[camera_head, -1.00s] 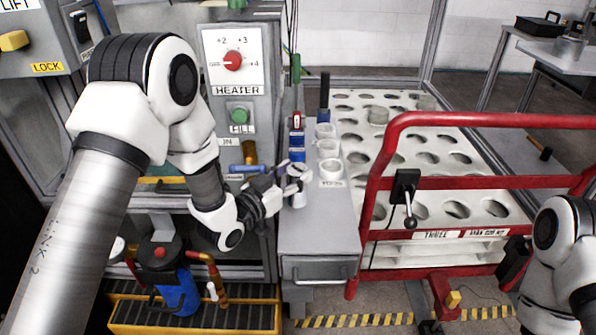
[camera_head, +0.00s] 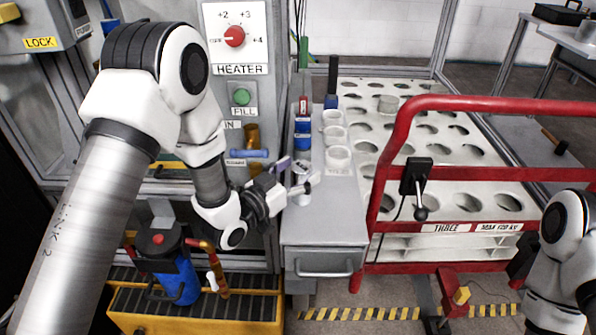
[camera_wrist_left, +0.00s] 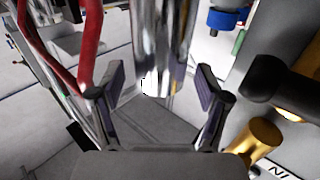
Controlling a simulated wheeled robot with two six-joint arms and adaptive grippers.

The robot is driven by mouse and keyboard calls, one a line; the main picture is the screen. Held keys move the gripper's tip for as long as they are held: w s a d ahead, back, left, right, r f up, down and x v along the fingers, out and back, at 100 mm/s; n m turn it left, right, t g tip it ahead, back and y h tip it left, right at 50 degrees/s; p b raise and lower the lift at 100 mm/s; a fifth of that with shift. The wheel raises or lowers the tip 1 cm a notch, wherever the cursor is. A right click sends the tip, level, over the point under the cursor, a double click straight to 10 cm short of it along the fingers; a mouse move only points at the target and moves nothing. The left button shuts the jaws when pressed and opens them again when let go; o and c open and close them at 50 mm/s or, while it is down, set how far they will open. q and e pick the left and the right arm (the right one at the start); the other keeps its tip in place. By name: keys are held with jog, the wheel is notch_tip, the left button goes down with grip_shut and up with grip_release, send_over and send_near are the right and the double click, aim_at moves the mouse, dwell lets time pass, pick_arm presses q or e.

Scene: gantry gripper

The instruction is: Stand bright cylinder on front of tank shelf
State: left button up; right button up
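The bright cylinder (camera_head: 301,192), shiny and upright, stands on the grey cabinet top near its left edge. In the left wrist view the tall mirror-like cylinder (camera_wrist_left: 162,40) lies between and beyond the fingers. My left gripper (camera_head: 296,177) reaches it from the left with its fingers spread, one on each side. In the left wrist view the left gripper (camera_wrist_left: 160,88) is open, with narrow gaps beside the cylinder. I cannot tell which surface is the tank shelf; a blue cylinder (camera_head: 248,153) and a brass piece (camera_head: 252,136) sit by the heater panel. My right gripper's fingers are out of view.
White cups (camera_head: 338,157) and blue-banded items (camera_head: 303,126) stand on the cabinet top (camera_head: 325,215). A red rail (camera_head: 470,103) fronts a white rack with round holes (camera_head: 430,200) to the right. The heater panel (camera_head: 236,35) rises behind my left gripper.

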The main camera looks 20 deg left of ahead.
pick_arm(q)
jog(key=shift+r, duration=0.25)
jog(key=p+v, duration=0.1)
jog(key=v, duration=1.1)
jog(key=shift+f, duration=0.15)
